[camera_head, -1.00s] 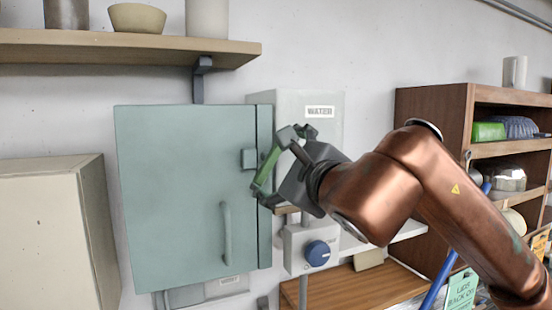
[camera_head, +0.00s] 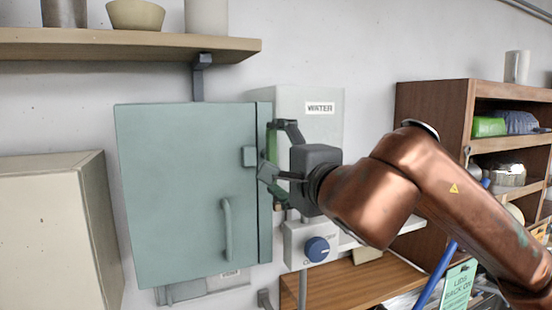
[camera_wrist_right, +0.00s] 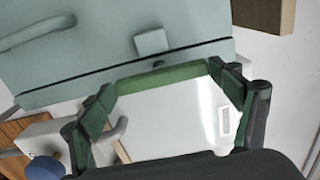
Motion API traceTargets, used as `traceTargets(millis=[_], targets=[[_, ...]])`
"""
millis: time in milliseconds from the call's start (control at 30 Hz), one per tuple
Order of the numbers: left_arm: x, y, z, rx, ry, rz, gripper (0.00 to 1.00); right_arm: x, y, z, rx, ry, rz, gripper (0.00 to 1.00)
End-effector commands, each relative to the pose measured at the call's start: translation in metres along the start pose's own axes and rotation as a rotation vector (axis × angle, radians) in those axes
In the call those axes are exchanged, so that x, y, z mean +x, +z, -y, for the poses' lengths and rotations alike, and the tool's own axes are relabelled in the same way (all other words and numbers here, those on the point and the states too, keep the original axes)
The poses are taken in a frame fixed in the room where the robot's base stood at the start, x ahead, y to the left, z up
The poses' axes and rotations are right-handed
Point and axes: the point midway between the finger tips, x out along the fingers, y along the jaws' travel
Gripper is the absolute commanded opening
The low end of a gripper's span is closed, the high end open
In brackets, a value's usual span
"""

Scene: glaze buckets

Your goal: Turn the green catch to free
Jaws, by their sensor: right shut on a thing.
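The green catch (camera_head: 271,146) is at the right edge of the pale teal cabinet (camera_head: 185,195), partly hidden by my fingers. In the head view, the bit that shows stands close to upright. In the right wrist view, the catch (camera_wrist_right: 165,77) is a green bar spanning between my two fingertips, beside the cabinet's edge. My right gripper (camera_head: 268,148) is shut on it, one finger above and one below; it also shows in the wrist view (camera_wrist_right: 162,84). The cabinet door looks closed, with a small block (camera_head: 249,156) near its right edge. My left gripper is not in view.
A grey box labelled WATER (camera_head: 318,135) is behind my gripper, with a blue knob (camera_head: 317,249) below. A wooden shelf (camera_head: 120,46) hangs above the cabinet. A beige box (camera_head: 50,235) stands left. A brown shelf unit (camera_head: 435,120) stands right, behind my arm.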

Motion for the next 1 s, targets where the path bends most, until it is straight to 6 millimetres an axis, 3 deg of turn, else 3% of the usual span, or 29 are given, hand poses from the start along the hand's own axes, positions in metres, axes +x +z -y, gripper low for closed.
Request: traceTargets(millis=[400,433,600,667,1000], targets=[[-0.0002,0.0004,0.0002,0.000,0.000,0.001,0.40,-0.0004,0.0008,0.0005,-0.011,-0.002,0.001,0.60],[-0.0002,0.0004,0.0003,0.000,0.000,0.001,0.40,-0.0004,0.0008,0.0005,-0.011,-0.002,0.001,0.84],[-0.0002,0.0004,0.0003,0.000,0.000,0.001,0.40,-0.0003,0.0007,0.0002,-0.010,-0.001,0.001,0.96],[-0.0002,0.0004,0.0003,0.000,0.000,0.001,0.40,-0.0002,0.0006,0.0001,-0.010,-0.001,0.001,1.00],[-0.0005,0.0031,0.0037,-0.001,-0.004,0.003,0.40,-0.0027,0.0001,0.0001,-0.008,-0.001,0.000,1.00]])
